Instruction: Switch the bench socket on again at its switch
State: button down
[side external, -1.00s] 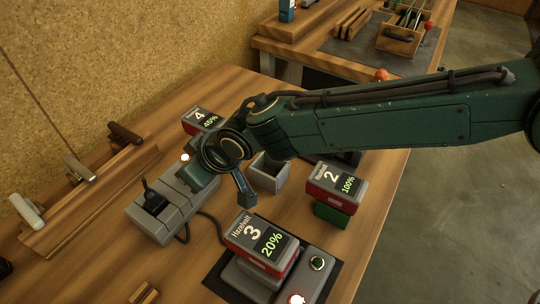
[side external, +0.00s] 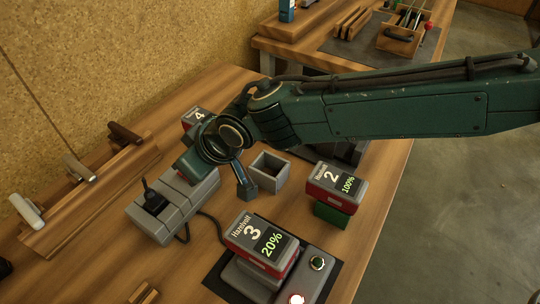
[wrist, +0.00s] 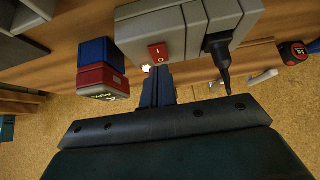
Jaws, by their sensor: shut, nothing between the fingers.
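The grey bench socket (side external: 150,225) lies on the bench at the left in the side view, with a black plug (side external: 152,197) standing in it. In the wrist view the socket (wrist: 135,32) is at the top, with a red rocker switch (wrist: 158,52) marked I and O and the plug (wrist: 221,58) to its right. My gripper (wrist: 157,72) is shut and empty, its tips just below the switch in that view; I cannot tell whether they touch it. A small white glow (wrist: 146,68) shows beside the tips.
Battery 3 (side external: 257,240) sits on a charger at the front. Battery 2 (side external: 335,185) stands on a green block, right. Battery 4 (side external: 197,117) is partly hidden behind my wrist. An open grey box (side external: 270,172) is near my wrist. A wooden rack (side external: 90,195) stands left.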

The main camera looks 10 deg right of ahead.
notch_tip(320, 180, up, 4)
jog(key=shift+s+d+f, duration=0.15)
jog(key=shift+f, duration=0.1)
jog(key=s+d+r, duration=0.5)
jog(key=shift+s+d+r, duration=0.25)
jog(key=shift+r, duration=0.1)
